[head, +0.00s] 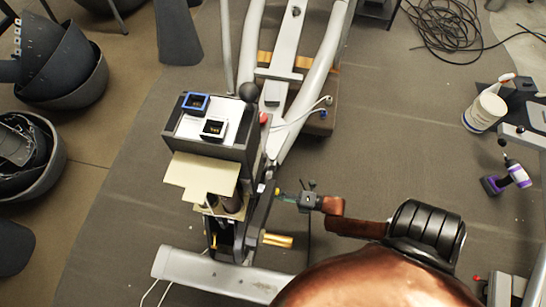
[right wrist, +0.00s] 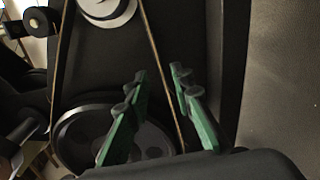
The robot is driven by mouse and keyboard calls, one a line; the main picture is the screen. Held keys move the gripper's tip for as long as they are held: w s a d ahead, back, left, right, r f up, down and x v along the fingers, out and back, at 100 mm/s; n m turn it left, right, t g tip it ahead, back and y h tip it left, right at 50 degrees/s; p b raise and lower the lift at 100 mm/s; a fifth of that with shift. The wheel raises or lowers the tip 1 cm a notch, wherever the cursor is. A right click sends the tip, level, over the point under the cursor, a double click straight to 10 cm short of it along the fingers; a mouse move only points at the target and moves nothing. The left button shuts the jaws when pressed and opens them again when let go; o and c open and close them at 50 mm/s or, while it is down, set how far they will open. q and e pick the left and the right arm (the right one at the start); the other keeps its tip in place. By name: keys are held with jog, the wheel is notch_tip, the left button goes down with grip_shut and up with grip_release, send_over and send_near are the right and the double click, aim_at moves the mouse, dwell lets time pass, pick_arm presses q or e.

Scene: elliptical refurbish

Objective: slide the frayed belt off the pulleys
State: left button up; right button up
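The belt (right wrist: 62,50) is a thin brown band in the right wrist view. It runs around a small pale upper pulley (right wrist: 106,12) and a large dark lower pulley (right wrist: 75,138). My right gripper (right wrist: 158,78) has green fingers with dark tips and is open. The belt's right strand passes through the gap between the fingers, with no clear grip on it. In the head view my right gripper (head: 281,196) reaches from the right to the side of the machine's housing. The belt cannot be made out there. My left gripper is not in view.
The elliptical's grey frame (head: 290,45) stretches to the back. Its console box (head: 210,145) carries two small square parts, and a cream panel (head: 201,178) sits below. Dark bins (head: 60,75) stand left.

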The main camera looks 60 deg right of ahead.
jog(key=shift+x, duration=1.75)
dwell(0.8)
grip_shut()
dwell(1.1)
